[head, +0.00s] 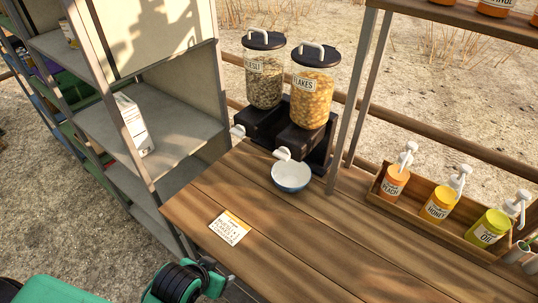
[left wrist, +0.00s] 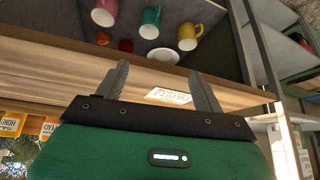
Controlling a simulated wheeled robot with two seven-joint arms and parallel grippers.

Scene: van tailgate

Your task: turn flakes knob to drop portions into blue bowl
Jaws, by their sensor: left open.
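The flakes dispenser (head: 312,88) is a clear jar of orange flakes with a dark lid, on a black stand at the back of the wooden counter. Its white knob (head: 283,153) sticks out at the front, low down. My left gripper (head: 215,275) is near the counter's front edge, well short of knob and bowl. In the left wrist view its two fingers (left wrist: 162,80) are apart with nothing between them. My right gripper is out of view.
A muesli dispenser (head: 264,80) with its own knob (head: 238,131) stands left of the flakes. A recipe card (head: 230,228) lies on the counter. A bottle rack (head: 435,222) is at the right and grey shelves (head: 140,120) at the left. Mugs (left wrist: 150,22) show in the left wrist view.

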